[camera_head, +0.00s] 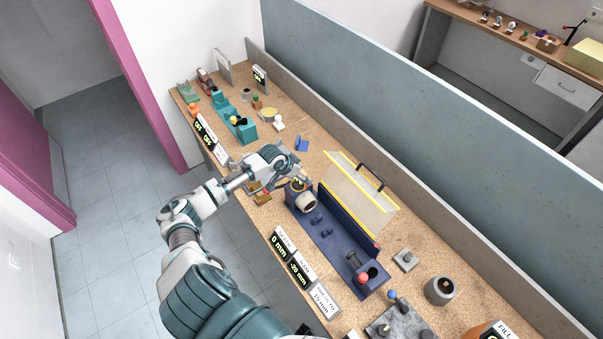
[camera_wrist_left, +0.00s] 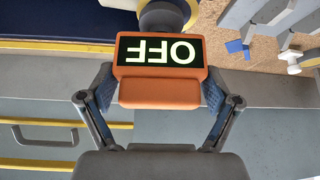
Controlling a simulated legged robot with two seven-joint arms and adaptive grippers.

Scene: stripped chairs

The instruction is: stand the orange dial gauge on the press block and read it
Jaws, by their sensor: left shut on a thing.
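The orange dial gauge (camera_wrist_left: 160,93) fills the middle of the left wrist view. Its black display reads OFF, upside down in this picture. My left gripper (camera_wrist_left: 160,88) is shut on it, one finger on each side. A grey round part of it or behind it (camera_wrist_left: 165,15) shows at the top; I cannot tell which. The gauge is small and partly hidden there. I cannot tell which part is the press block. My right gripper is not in view.
A clear guard with yellow edges (camera_head: 358,195) stands open behind the navy machine. Number signs (camera_head: 290,262) line the bench front. A teal fixture (camera_head: 235,118) stands farther left, a grey cylinder (camera_head: 440,290) at right. A low wall (camera_head: 330,125) bounds the back.

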